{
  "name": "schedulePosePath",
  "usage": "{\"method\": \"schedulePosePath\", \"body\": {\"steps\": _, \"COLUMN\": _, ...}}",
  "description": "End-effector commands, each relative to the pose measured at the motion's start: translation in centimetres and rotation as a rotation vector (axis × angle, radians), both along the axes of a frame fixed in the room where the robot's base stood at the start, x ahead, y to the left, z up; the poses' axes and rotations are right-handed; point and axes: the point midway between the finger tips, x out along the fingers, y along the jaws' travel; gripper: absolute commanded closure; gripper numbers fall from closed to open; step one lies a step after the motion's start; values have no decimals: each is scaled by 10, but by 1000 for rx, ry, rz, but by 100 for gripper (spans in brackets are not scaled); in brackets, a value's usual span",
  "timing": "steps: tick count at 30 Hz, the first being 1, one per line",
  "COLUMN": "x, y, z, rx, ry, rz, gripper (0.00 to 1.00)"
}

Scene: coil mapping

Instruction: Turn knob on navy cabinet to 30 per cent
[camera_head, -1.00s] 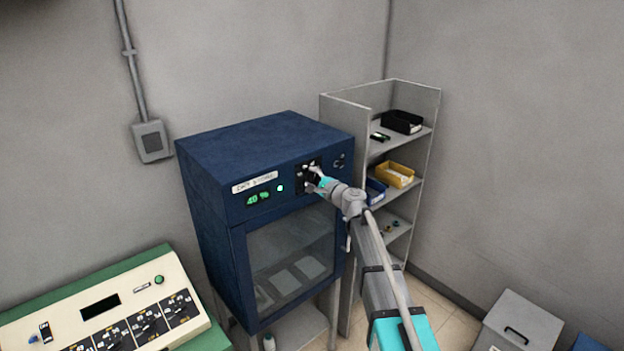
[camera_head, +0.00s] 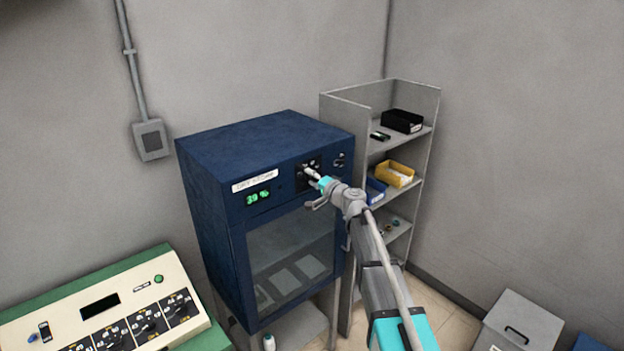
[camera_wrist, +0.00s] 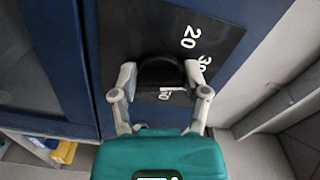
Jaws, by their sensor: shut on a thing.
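The navy cabinet (camera_head: 215,200) stands against the wall, and its green display (camera_head: 257,197) reads about 39 %. Its black knob (camera_wrist: 161,72) sits on a black dial plate (camera_wrist: 215,40) with white numbers, of which 20 and 30 are legible in the wrist view. My gripper (camera_wrist: 160,78) is shut on the knob, with one finger on each side. In the head view my gripper (camera_head: 313,174) reaches the upper front panel and hides much of the knob. The knob's pointer cannot be made out.
A grey shelf unit (camera_head: 430,150) with a black bin (camera_head: 402,121), a yellow bin (camera_head: 395,174) and a blue bin (camera_head: 376,190) stands close right of the cabinet. A cream control console (camera_head: 130,300) is at the lower left. A grey box (camera_head: 520,325) is at the lower right.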

Motion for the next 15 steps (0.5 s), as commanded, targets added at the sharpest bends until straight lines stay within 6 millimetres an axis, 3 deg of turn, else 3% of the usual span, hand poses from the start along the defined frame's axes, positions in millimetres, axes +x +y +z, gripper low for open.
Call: {"method": "schedulePosePath", "body": {"steps": 15, "x": 0, "y": 0, "z": -1, "rx": -60, "ry": -56, "rz": 0, "gripper": 88}}
